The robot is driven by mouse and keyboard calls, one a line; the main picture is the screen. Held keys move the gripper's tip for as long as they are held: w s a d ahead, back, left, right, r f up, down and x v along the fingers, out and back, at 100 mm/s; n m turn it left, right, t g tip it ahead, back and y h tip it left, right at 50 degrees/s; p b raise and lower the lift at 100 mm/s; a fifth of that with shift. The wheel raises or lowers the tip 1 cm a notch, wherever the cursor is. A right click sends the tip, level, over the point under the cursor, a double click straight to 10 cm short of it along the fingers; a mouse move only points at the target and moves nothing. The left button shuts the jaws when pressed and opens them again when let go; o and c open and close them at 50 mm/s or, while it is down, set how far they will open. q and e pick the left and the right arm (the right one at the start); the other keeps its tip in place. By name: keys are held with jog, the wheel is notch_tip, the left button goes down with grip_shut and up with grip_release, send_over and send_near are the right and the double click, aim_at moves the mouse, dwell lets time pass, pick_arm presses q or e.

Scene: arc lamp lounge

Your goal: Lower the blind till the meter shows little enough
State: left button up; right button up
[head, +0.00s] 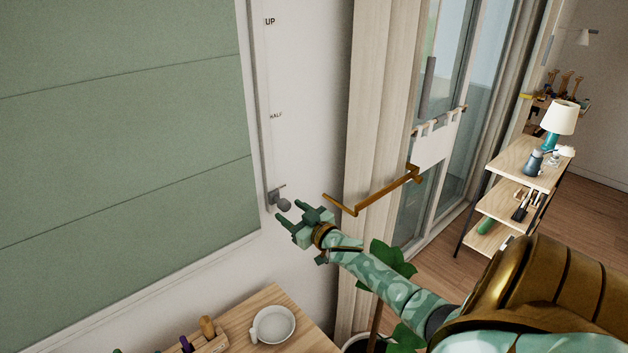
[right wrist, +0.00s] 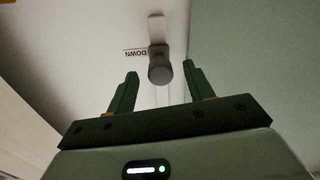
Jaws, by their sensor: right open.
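The green blind (head: 120,130) hangs down the left of the head view, its folds spread over most of the window. Beside it runs a pale upright track (head: 264,110) marked UP and HALF. A grey knob (head: 283,204) is low on this track. In the right wrist view the knob (right wrist: 160,70) is beside the DOWN mark (right wrist: 136,51). My right gripper (head: 289,211) is open, its fingertips close to the knob. In the wrist view the knob appears between the fingertips; contact cannot be told. No meter can be made out. My left gripper is not in view.
Below is a wooden table (head: 262,305) with a white bowl (head: 272,325) and a pen holder (head: 210,345). A plant (head: 392,260) stands near my right forearm. A curtain (head: 375,120) and a shelf (head: 515,170) with a lamp (head: 558,118) are to the right.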

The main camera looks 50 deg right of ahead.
jog(key=s+a, duration=0.1)
jog(key=s, duration=1.3)
jog(key=shift+s+a+f, duration=0.1)
jog(key=shift+s, duration=0.1)
